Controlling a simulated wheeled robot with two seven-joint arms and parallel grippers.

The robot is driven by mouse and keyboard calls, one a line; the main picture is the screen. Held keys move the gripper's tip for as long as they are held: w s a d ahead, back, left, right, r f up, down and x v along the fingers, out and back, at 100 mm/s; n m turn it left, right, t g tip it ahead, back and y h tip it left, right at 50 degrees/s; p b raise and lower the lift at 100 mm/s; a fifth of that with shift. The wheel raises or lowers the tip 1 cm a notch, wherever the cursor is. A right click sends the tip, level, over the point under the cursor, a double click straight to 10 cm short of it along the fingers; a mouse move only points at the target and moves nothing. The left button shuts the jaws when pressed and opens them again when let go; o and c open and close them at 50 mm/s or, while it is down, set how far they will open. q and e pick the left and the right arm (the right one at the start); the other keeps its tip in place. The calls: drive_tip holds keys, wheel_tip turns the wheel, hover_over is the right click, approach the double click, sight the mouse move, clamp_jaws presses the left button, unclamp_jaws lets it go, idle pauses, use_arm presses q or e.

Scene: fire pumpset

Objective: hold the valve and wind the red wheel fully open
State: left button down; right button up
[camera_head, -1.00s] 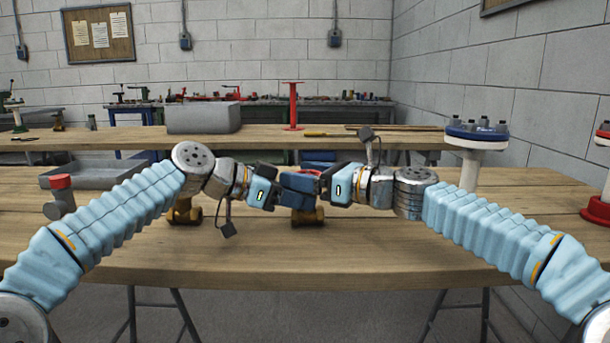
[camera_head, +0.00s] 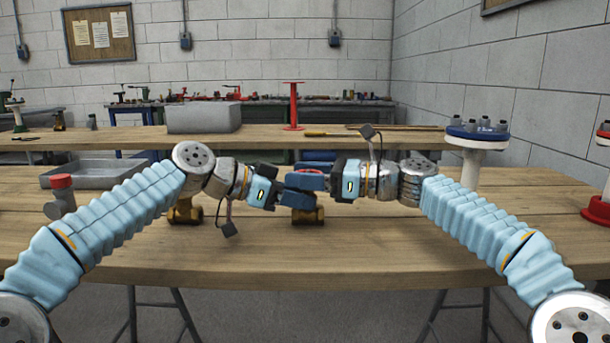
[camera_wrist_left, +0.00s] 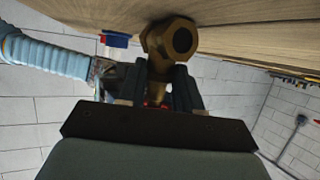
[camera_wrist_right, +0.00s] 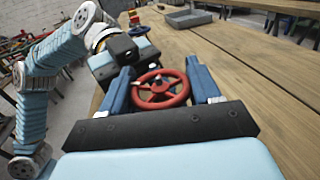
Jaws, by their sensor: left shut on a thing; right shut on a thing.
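The brass valve (camera_head: 307,216) is at the middle of the near bench, partly hidden by the grippers. Its brass body and hex end (camera_wrist_left: 165,45) show large in the left wrist view. My left gripper (camera_head: 303,185) is shut on the valve body, with a finger on each side of it. The red wheel (camera_wrist_right: 160,89) faces the right wrist camera, its spokes and hub visible. My right gripper (camera_wrist_right: 161,90) has its blue fingers on opposite sides of the wheel and is shut on it. In the head view the wheel is mostly hidden between the grippers.
Another brass fitting (camera_head: 184,211) stands below my left wrist. A grey tray (camera_head: 85,176) and a red-topped grey part (camera_head: 61,197) are at the left. A white stand with a blue rim (camera_head: 476,134) is at the right. The bench front is clear.

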drive_tip(key=o, duration=0.8)
drive_tip(key=v, duration=1.2)
